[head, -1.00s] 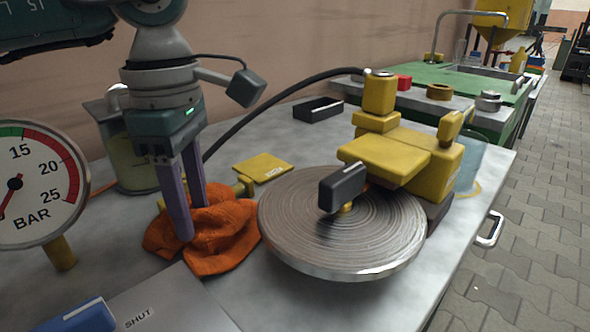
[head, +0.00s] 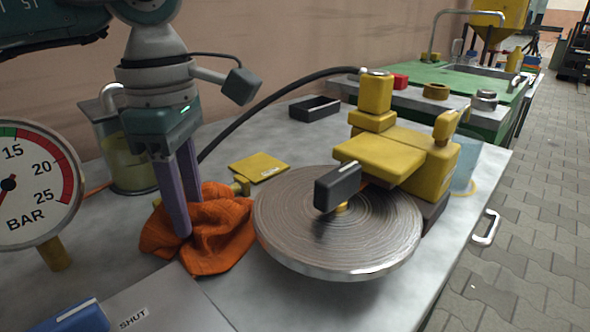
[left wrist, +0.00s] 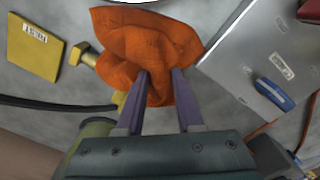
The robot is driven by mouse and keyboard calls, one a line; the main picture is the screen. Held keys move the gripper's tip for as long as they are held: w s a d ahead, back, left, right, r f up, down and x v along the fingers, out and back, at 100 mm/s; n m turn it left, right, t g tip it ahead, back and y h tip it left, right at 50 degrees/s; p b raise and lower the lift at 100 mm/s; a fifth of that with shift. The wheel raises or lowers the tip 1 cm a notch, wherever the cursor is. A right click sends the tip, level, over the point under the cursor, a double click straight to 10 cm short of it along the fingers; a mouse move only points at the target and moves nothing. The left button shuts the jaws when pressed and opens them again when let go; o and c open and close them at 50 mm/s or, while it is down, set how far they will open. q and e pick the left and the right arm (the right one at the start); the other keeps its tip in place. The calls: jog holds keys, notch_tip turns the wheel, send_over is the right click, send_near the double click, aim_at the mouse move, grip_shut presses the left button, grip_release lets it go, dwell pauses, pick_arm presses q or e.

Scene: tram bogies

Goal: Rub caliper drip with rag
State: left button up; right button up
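An orange rag (head: 215,232) lies crumpled on the grey bench, left of the round metal disc (head: 335,235). It also shows in the left wrist view (left wrist: 140,45). My left gripper (head: 186,215) points down at the rag. Its two purple fingers stand apart with rag between them, and the fingertips reach the cloth. The yellow caliper (head: 400,158) sits over the back right of the disc. A small orange-brown patch shows under its edge; I cannot tell whether it is the drip. My right gripper is out of view.
A pressure gauge (head: 35,185) stands at the left, with a jar (head: 130,165) behind. A panel marked SHUT (head: 165,308) with a blue handle lies in front. A yellow card (head: 259,167), a black tray (head: 315,108) and a black hose lie behind the disc.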

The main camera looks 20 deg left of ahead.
pick_arm(q)
jog(key=shift+a, duration=0.25)
grip_shut()
dwell(0.6)
